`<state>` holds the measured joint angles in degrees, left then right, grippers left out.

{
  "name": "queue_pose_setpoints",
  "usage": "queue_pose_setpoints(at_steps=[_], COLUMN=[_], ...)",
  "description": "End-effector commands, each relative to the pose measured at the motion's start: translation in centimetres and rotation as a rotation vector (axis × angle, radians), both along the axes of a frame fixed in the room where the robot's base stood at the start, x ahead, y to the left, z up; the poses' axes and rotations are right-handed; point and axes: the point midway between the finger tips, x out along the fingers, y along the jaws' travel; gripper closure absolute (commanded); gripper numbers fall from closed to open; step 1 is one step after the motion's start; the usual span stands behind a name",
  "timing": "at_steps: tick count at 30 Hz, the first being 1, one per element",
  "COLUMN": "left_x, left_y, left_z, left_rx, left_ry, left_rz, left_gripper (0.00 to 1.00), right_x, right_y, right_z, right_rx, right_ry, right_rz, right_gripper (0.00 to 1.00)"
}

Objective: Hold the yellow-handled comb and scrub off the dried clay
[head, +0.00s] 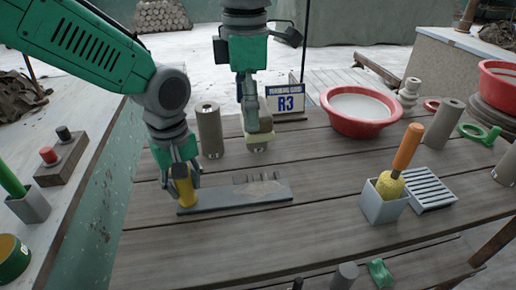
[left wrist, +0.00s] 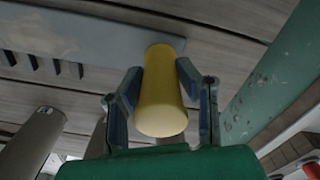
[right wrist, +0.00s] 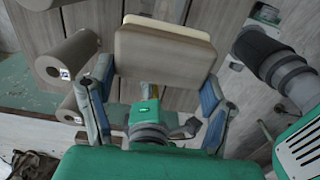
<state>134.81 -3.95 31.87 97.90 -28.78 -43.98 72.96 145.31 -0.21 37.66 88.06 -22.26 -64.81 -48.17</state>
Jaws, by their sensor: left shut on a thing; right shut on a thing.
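The comb (head: 222,199) is a long flat grey bar with short upright teeth and a yellow handle (head: 184,192) at its left end. It lies flat, on or just above the table, with brownish patches, perhaps dried clay, near its teeth. My left gripper (head: 181,172) is shut around the yellow handle; the left wrist view shows the handle (left wrist: 160,100) between both fingers. My right gripper (head: 257,124) is shut on a block with a brown top and a cream layer (head: 257,143), like a scrubbing sponge. The block (right wrist: 165,55) is behind the comb, apart from it.
A grey cylinder (head: 208,130) stands behind the comb, left of the block. An R3 sign (head: 289,101) and a red basin (head: 361,112) stand further back. A grey cup (head: 383,206) with an orange-handled tool and a slatted tray (head: 429,188) are right. The front middle of the table is clear.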

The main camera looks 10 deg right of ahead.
Motion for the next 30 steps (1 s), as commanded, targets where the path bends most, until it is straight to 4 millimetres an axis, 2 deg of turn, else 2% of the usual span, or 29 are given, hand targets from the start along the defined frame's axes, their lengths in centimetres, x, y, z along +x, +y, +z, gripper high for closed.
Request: queue_pose_setpoints(at_steps=[1, 3, 6, 9, 30], left_x=[0.1, 0.1, 0.1, 0.0, 0.0], left_y=[0.0, 0.0, 0.0, 0.0, 0.0], left_z=[0.0, 0.0, 0.1, 0.1, 0.1], left_rx=[0.000, 0.000, 0.000, 0.000, -0.001], left_ry=[-0.001, -0.001, -0.001, -0.001, 0.000], left_rz=[0.000, 0.000, 0.001, 0.001, 0.000], left_gripper=[1.00, 1.00, 1.00, 1.00, 1.00], right_x=[0.5, 1.2, 1.9, 2.3, 2.4], right_y=[0.5, 1.0, 1.7, 2.2, 2.3], right_z=[-1.7, -3.6, -6.0, -7.5, -13.7], right_rx=[-0.004, -0.004, -0.004, -0.002, -0.001], right_ry=[0.006, 0.005, 0.005, 0.001, 0.001], right_rz=[0.001, 0.000, 0.002, 0.003, 0.004], right_gripper=[0.51, 0.51, 0.51, 0.51, 0.51])
